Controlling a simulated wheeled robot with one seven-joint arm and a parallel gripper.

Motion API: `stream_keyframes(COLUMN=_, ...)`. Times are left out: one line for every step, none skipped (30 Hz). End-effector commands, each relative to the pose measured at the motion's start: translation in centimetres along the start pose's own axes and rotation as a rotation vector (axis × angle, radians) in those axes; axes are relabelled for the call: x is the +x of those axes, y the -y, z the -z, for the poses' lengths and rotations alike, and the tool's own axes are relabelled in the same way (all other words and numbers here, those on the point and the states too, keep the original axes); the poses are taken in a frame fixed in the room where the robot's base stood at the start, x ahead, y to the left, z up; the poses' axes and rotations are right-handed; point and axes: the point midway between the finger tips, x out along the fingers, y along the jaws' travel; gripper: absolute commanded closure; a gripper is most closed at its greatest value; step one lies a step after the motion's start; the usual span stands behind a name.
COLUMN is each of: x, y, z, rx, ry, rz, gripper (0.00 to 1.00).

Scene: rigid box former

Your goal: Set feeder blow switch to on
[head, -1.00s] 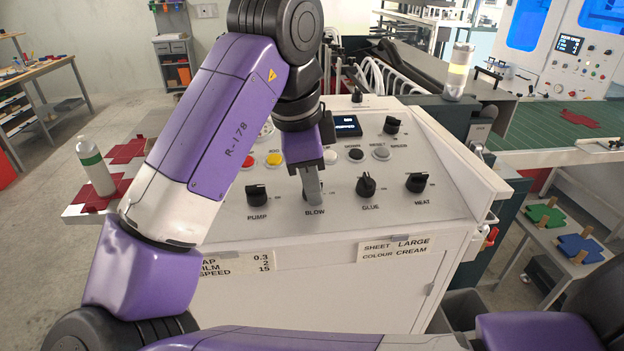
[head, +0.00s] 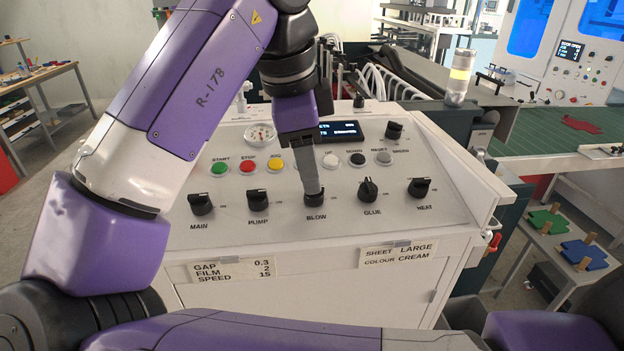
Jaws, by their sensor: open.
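The blow switch (head: 315,199) is a black rotary knob above the printed label BLOW, in the lower row of the white sloped control panel (head: 225,236). My gripper (head: 314,190) points down at this knob, with its grey fingers right at or just above the knob's top. The gripper is open. The fingers cover part of the knob, so its pointer direction and any contact cannot be told.
The pump knob (head: 258,200) stands left of the blow switch and the glue knob (head: 368,189) right of it. Main (head: 201,204) and heat (head: 420,188) knobs are at the row's ends. Green, red and yellow buttons and a small display (head: 340,130) lie behind.

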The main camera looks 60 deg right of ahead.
Motion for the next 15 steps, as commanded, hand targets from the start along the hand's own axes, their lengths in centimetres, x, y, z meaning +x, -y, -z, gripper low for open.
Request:
stream_keyframes(x=-0.7, y=0.0, z=-0.1, rx=-0.001, ry=0.003, rz=0.002, gripper=0.49)
stream_keyframes(x=-1.0, y=0.0, z=-0.1, rx=-0.001, ry=0.003, rz=0.001, gripper=0.49)
stream_keyframes(x=-1.4, y=0.0, z=-0.1, rx=0.0, ry=0.002, rz=0.0, gripper=0.49)
stream_keyframes(x=-1.7, y=0.0, z=-0.1, rx=-0.001, ry=0.002, rz=0.0, gripper=0.49)
stream_keyframes(x=-1.9, y=0.0, z=-0.1, rx=-0.001, ry=0.002, rz=0.0, gripper=0.49)
stream_keyframes(x=-2.1, y=0.0, z=0.0, rx=-0.001, ry=0.001, rz=0.0, gripper=0.49)
stream_keyframes(x=-2.2, y=0.0, z=0.0, rx=0.0, ry=0.0, rz=0.0, gripper=0.49)
stream_keyframes(x=-2.3, y=0.0, z=0.0, rx=0.0, ry=0.0, rz=0.0, gripper=0.49)
stream_keyframes(x=-2.4, y=0.0, z=0.0, rx=0.0, ry=-0.001, rz=0.0, gripper=0.49)
stream_keyframes(x=-2.4, y=0.0, z=0.0, rx=0.0, ry=-0.001, rz=0.0, gripper=0.49)
stream_keyframes(x=-2.4, y=0.0, z=0.0, rx=0.0, ry=-0.001, rz=0.0, gripper=0.49)
stream_keyframes(x=-2.4, y=0.0, z=0.0, rx=0.0, ry=-0.001, rz=0.0, gripper=0.49)
stream_keyframes(x=-2.4, y=0.0, z=0.0, rx=0.0, ry=-0.001, rz=0.0, gripper=0.49)
stream_keyframes(x=-2.4, y=0.0, z=0.0, rx=0.0, ry=-0.001, rz=0.0, gripper=0.49)
stream_keyframes(x=-2.4, y=0.0, z=0.0, rx=0.0, ry=-0.001, rz=0.0, gripper=0.49)
